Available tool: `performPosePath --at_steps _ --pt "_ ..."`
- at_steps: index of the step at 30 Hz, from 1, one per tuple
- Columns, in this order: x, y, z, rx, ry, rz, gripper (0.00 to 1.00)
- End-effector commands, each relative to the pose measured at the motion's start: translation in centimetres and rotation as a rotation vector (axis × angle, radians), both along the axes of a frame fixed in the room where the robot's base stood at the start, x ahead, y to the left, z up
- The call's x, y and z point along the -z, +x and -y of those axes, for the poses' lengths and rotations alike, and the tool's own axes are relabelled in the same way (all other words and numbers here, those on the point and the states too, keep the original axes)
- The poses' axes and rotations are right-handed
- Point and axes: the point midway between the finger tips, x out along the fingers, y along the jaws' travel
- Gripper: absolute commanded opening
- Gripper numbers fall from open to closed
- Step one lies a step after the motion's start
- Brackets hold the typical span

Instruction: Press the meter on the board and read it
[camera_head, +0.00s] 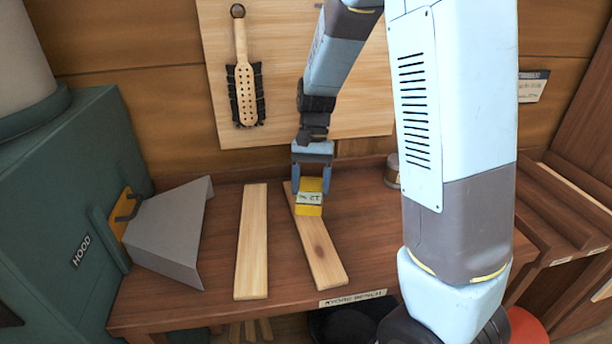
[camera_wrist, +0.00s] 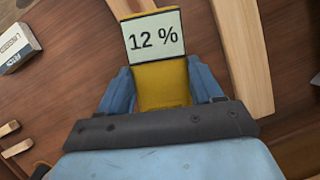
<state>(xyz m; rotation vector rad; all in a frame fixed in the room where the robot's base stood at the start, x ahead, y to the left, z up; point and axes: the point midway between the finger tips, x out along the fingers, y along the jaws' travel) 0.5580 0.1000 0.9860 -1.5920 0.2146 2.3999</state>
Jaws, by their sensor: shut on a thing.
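The meter is a yellow block (camera_head: 309,199) with a pale display. My gripper (camera_head: 311,181) is shut on it, one blue finger on each side. In the wrist view the meter (camera_wrist: 162,83) sits between the fingers and its display reads "12 %". In the wrist view a plank (camera_wrist: 247,62) runs beside the meter.
A second pale plank (camera_head: 252,240) lies to the left on the workbench (camera_head: 180,300). A grey metal hood (camera_head: 172,232) juts from the green box (camera_head: 75,200) at left. A brush (camera_head: 245,85) hangs on the back panel. A small tin (camera_head: 392,170) stands at the back right.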

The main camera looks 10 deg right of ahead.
Motion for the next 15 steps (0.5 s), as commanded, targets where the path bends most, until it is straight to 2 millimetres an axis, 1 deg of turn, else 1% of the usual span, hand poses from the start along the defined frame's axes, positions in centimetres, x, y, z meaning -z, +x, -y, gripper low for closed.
performPosePath --at_steps 5,15 --pt "0.7 -0.1 -0.3 -0.006 0.000 -0.002 0.18" --pt "3.8 -0.2 -0.8 -0.016 -0.001 -0.003 0.18"
